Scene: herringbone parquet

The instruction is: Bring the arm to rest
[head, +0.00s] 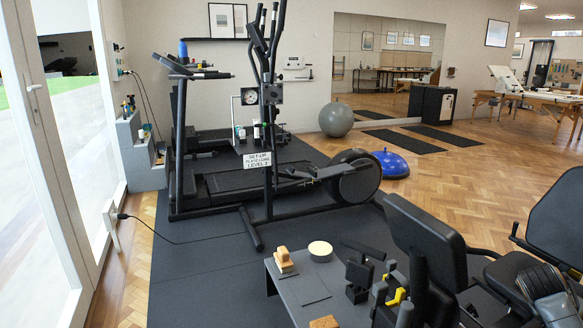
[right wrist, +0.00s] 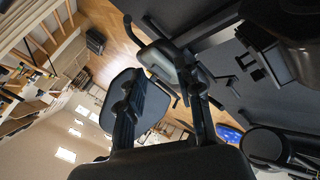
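My right gripper (right wrist: 160,78) shows in the right wrist view, its two dark fingers reaching up from the bottom edge. The fingers stand apart with a gap between them, and I see nothing held. Black padded seats (right wrist: 148,95) of a machine lie beyond the fingers; the view is strongly tilted. My left gripper is in neither view.
A low grey bench (head: 310,288) at the front holds a tan block (head: 284,262) and a round cream-topped item (head: 320,249). A black-padded machine (head: 425,235) fills the front right. An elliptical trainer (head: 355,180) stands behind.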

